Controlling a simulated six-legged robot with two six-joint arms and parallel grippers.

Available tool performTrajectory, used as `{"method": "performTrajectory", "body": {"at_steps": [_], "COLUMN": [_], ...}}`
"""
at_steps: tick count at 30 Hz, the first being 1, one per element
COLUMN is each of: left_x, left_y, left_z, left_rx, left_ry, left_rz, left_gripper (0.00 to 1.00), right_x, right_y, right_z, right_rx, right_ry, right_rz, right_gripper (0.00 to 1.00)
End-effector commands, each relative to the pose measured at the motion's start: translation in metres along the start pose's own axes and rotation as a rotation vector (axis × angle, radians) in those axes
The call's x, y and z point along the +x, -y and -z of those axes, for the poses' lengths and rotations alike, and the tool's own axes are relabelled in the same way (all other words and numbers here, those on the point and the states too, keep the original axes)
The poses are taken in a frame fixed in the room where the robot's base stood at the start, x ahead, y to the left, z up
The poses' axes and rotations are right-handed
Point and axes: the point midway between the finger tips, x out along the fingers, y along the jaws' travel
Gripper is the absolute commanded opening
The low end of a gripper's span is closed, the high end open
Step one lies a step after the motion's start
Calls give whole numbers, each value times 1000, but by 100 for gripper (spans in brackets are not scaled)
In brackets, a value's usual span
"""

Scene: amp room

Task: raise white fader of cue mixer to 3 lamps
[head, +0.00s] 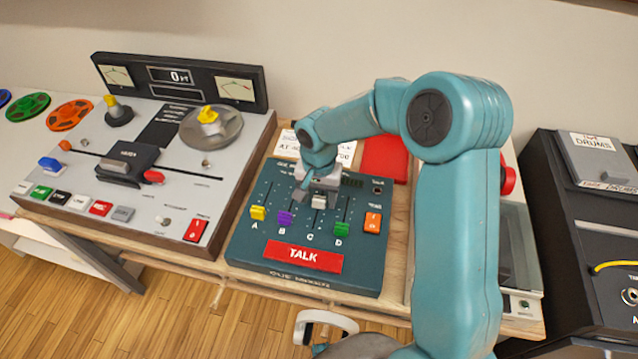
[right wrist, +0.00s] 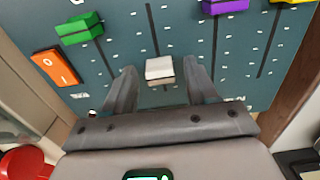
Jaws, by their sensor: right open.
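The cue mixer (head: 262,235) is a dark teal box on the wooden bench, with faders marked A to D. Its white fader (head: 319,201) is in column C and sits higher on its slot than the yellow (head: 258,212), purple (head: 284,218) and green (head: 341,229) faders. My right gripper (head: 318,196) is over the upper part of the mixer at the white fader. In the right wrist view the white fader (right wrist: 159,70) lies between the two open fingers, with gaps on both sides. The lamp strip (head: 352,181) is partly hidden by my gripper, and I cannot tell how many lamps are lit. My left gripper is not visible.
An orange switch (head: 372,222) is beside the green fader, and a red TALK bar (head: 303,257) is below the faders. A tape deck (head: 150,190) stands to the left. A red object (head: 385,158) lies behind the mixer. Black drum cases (head: 600,230) stand at right.

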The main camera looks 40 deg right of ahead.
Motion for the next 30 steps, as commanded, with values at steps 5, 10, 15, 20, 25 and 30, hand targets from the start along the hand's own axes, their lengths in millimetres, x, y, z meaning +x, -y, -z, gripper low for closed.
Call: {"method": "performTrajectory", "body": {"at_steps": [5,10,15,20,25,30], "left_x": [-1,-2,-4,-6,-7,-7], "left_y": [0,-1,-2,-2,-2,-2], "left_z": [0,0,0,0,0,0], "left_rx": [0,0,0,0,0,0], "left_ry": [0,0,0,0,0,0], "left_rz": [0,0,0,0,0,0], "left_gripper": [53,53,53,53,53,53], "right_x": [-31,-77,-120,-147,-160,-161], "right_y": [1,1,1,0,0,0], "right_z": [1,2,1,1,1,1], "right_rx": [0,0,0,0,1,1], "right_ry": [-5,-6,-4,-3,-1,-1], "right_rz": [5,6,5,3,2,1], "right_gripper": [57,57,57,57,57,57]}}
